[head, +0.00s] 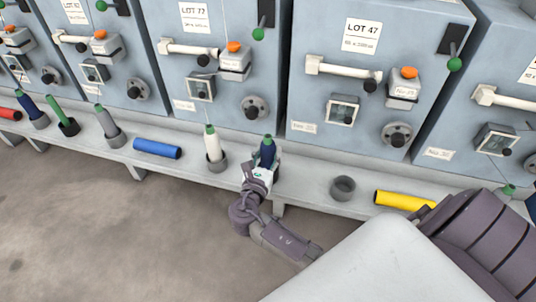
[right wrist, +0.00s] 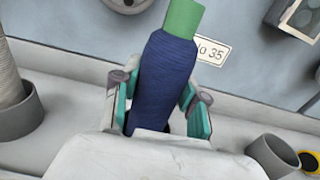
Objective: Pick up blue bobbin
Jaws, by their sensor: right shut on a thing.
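The blue bobbin (head: 267,153) is dark blue thread with a green top. It stands roughly upright at the shelf edge, below the gap between two machines. My right gripper (head: 260,172) is shut on its lower part. In the right wrist view the blue bobbin (right wrist: 167,75) leans slightly, with the teal finger pads of the right gripper (right wrist: 160,112) on either side of it. Its base is hidden behind the gripper, so I cannot tell whether it rests in a holder. My left gripper is not in view.
The shelf (head: 310,190) runs along the machines. A white bobbin (head: 213,145) stands in a grey cup at the left of the held one. An empty grey cup (head: 343,188) and a yellow roll (head: 403,200) are at the right. A blue roll (head: 157,148) lies further left.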

